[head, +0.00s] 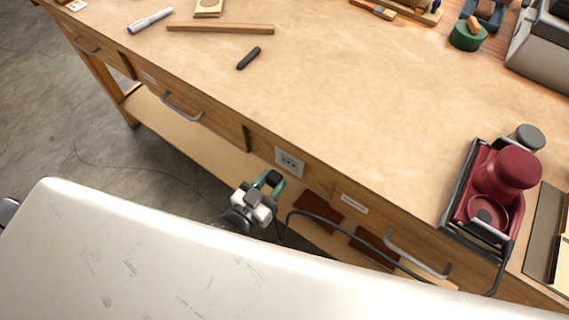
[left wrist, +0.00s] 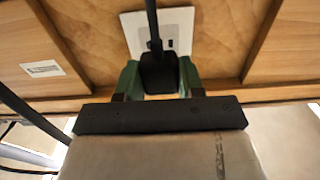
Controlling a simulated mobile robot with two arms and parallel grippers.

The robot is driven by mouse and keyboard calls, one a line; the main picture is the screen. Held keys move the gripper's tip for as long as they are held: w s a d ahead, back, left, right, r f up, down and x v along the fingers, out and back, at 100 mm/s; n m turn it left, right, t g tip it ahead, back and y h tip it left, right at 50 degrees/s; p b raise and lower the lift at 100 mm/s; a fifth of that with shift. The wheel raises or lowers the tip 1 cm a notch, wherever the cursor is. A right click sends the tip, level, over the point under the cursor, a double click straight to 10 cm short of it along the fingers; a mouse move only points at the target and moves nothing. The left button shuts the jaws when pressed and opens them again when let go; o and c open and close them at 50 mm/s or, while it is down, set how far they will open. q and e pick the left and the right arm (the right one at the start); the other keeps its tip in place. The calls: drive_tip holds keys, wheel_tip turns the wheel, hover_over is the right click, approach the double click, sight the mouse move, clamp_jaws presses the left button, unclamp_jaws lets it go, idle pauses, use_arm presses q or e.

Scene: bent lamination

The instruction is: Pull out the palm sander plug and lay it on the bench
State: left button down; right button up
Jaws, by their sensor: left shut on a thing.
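My left gripper (head: 269,181), with green fingertips, is in front of the bench's front face, just below and left of the wall-plate outlet (head: 289,160). In the left wrist view its fingers are shut on the black plug (left wrist: 158,73), whose cord rises past the pale outlet plate (left wrist: 178,22). The outlet's slots show in the head view, and the plug looks apart from it. The maroon palm sander (head: 508,172) sits in a dark tray (head: 458,197) at the bench's right. Its black cord (head: 300,213) hangs off the front edge and loops toward my gripper. My right gripper is not in view.
The bench top (head: 330,90) is clear in the middle. A dark marker-like stick (head: 249,58), a wooden strip (head: 220,28) and a white pen (head: 150,20) lie toward the left. A drawer handle (head: 415,255) juts out right of the outlet. A green round item (head: 467,38) stands far right.

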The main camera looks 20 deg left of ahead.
use_arm(q)
drive_tip(key=shift+v, duration=0.9)
wheel_tip(320, 180, up, 8)
drive_tip(key=w+a+n+y, duration=0.1)
drive_tip(key=w+n+y, duration=0.1)
drive_tip(key=y, duration=0.1)
wheel_tip(320, 180, up, 15)
drive_tip(key=m+g+h+p, duration=0.15)
drive_tip(key=g+p, duration=0.45)
drive_tip(key=p, duration=2)
hover_over(309, 121)
drive_tip(key=shift+m+y, duration=0.25)
wheel_tip(309, 121, down, 6)
drive_tip(key=b, duration=0.6)
drive_tip(key=shift+b, duration=0.4)
drive_tip(key=shift+r, duration=0.1)
